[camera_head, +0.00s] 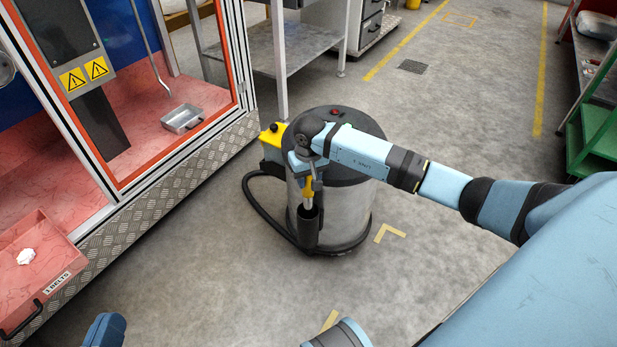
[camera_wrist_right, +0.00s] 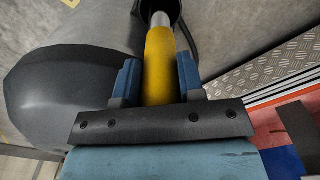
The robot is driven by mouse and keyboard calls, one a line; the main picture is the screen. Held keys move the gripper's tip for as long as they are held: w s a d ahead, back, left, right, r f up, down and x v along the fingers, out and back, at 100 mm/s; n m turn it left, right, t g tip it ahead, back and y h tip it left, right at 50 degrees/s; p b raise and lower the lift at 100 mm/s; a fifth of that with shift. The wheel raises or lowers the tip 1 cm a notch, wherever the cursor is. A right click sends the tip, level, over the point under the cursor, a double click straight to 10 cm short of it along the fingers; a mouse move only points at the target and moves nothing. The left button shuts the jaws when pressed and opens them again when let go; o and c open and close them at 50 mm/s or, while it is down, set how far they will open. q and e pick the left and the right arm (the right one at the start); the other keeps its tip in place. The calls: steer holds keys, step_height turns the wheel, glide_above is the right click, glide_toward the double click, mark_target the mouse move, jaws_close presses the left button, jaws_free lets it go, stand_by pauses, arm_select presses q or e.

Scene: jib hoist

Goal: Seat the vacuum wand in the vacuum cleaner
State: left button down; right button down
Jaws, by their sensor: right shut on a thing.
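The vacuum cleaner (camera_head: 350,205) is a steel drum with a dark lid, standing on the floor in the middle of the head view. A black upright holder tube (camera_head: 307,230) is on its near side. The vacuum wand (camera_head: 308,190) has a yellow grip and a silver tube. My right gripper (camera_head: 305,168) is shut on the yellow grip, which also shows between the blue fingers in the right wrist view (camera_wrist_right: 160,70). The silver tube reaches down to the holder's dark mouth (camera_wrist_right: 161,6). How deep it sits is unclear.
A black hose (camera_head: 262,212) loops around the drum's left side. A red-framed cabinet (camera_head: 185,150) with a tread-plate base stands to the left, a metal table (camera_head: 275,50) behind. A green rack (camera_head: 585,140) is at far right. The floor right of the drum is clear.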

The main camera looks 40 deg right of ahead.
steer(key=shift+f, duration=0.3)
steer(key=shift+c, duration=2)
jaws_free()
steer(key=shift+d+r+p, duration=0.1)
steer(key=shift+r+p, duration=0.3)
steer(key=shift+r, duration=0.45)
steer(key=shift+r+p, duration=1.6)
steer(key=shift+r, duration=1.05)
